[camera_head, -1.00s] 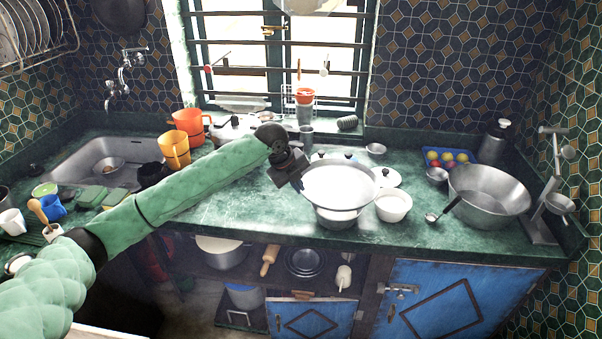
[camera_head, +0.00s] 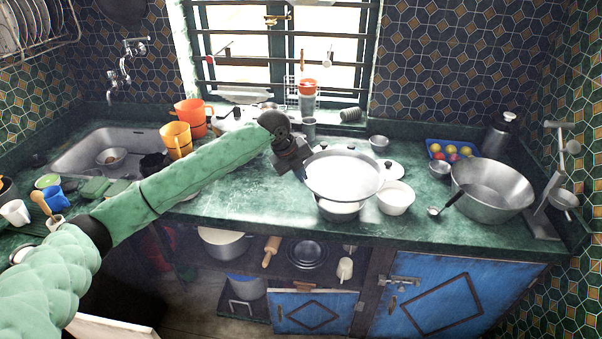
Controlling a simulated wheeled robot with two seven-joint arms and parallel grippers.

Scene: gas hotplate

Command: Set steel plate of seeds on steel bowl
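A wide, shallow steel plate (camera_head: 345,176) shows at the middle of the counter. Its surface looks pale, and I cannot make out separate seeds on it. Below it is a steel bowl (camera_head: 340,209), mostly hidden by the plate. The plate sits over the bowl's mouth; I cannot tell whether they touch. My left gripper (camera_head: 300,168) is at the plate's left rim, and its fingers seem to meet the rim. The fingertips are small and dark, so their grip is hard to make out. My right gripper is not in view.
A white bowl (camera_head: 396,198) stands close to the right of the plate. A large steel pan (camera_head: 492,190), a ladle (camera_head: 434,211) and a blue tray (camera_head: 452,151) are farther right. Orange mugs (camera_head: 176,140) stand behind my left arm. The counter's front strip is clear.

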